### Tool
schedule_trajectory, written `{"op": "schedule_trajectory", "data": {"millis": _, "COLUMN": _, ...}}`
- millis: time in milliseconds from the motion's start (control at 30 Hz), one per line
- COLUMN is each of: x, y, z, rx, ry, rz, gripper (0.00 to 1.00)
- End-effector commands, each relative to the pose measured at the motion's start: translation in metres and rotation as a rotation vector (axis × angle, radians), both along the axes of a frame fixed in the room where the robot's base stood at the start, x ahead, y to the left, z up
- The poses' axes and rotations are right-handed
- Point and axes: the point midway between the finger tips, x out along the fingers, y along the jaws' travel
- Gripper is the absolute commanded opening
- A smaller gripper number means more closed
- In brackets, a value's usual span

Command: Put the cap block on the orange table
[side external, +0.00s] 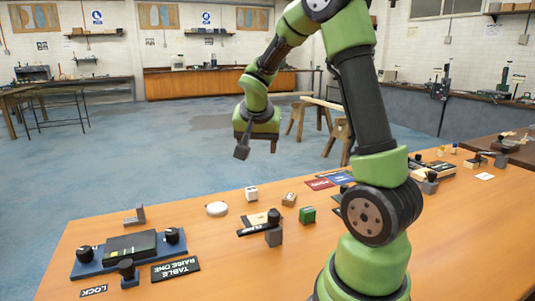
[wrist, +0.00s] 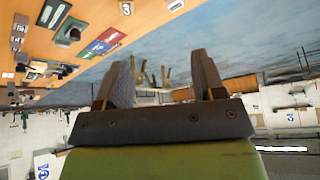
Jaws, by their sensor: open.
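My gripper (side external: 257,148) hangs in the air beyond the far edge of the orange table (side external: 225,270), over the blue floor. In the wrist view its two fingers stand wide apart with nothing between them (wrist: 163,78). The tabletop also shows in the wrist view (wrist: 160,20), at the upper left.
Wooden trestles (side external: 318,121) stand behind.

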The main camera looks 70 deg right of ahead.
Motion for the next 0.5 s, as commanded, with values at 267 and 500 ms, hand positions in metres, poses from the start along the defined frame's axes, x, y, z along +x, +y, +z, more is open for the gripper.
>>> {"op": "schedule_trajectory", "data": {"millis": 267, "x": -0.041, "y": 0.139, "z": 0.066, "rx": 0.101, "ry": -0.107, "rz": 0.456, "gripper": 0.63}}
{"op": "schedule_trajectory", "data": {"millis": 500, "x": -0.095, "y": 0.217, "z": 0.077, "rx": 0.193, "ry": -0.216, "rz": 0.844, "gripper": 0.63}}
